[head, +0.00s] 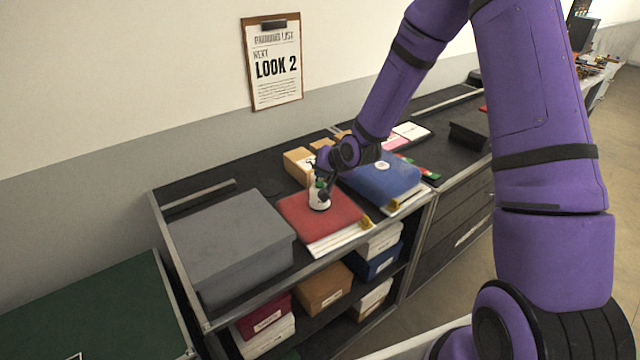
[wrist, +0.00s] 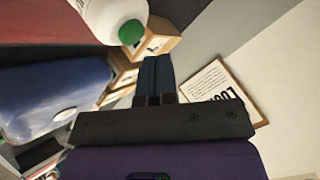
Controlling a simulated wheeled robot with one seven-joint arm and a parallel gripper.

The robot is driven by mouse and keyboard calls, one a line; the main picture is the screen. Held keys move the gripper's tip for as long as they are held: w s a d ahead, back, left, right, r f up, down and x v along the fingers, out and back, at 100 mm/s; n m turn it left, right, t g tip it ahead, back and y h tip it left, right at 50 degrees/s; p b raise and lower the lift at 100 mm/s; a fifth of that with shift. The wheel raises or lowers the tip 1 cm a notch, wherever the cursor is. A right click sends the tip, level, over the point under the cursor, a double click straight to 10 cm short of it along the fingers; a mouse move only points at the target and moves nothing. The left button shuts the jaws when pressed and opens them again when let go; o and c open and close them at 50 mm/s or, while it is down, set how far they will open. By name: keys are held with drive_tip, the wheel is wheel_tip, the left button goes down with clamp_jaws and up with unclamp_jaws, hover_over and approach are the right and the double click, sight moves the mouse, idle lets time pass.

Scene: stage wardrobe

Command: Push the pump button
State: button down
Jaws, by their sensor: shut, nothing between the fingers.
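A white bottle (head: 319,201) stands on a red folded cloth or cushion (head: 345,216) on the counter. In the wrist view the bottle (wrist: 98,14) is large at the top, cut off by the frame edge, with a round green top (wrist: 131,33) that looks like the pump button. My gripper (head: 324,190) is at the bottle's upper part in the head view and partly hides it. In the wrist view the dark fingers (wrist: 158,72) are together and empty, beside the green top with a small gap in the picture. I cannot tell whether they touch it.
A grey lidded box (head: 232,240) stands left of the red cloth. A blue folded item (head: 384,178) lies to its right, and cardboard boxes (head: 298,165) stand behind. A clipboard (head: 273,62) hangs on the wall. Shelves below hold several boxes.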

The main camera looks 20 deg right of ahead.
sight(322, 183)
drive_tip(key=shift+r, duration=2.6)
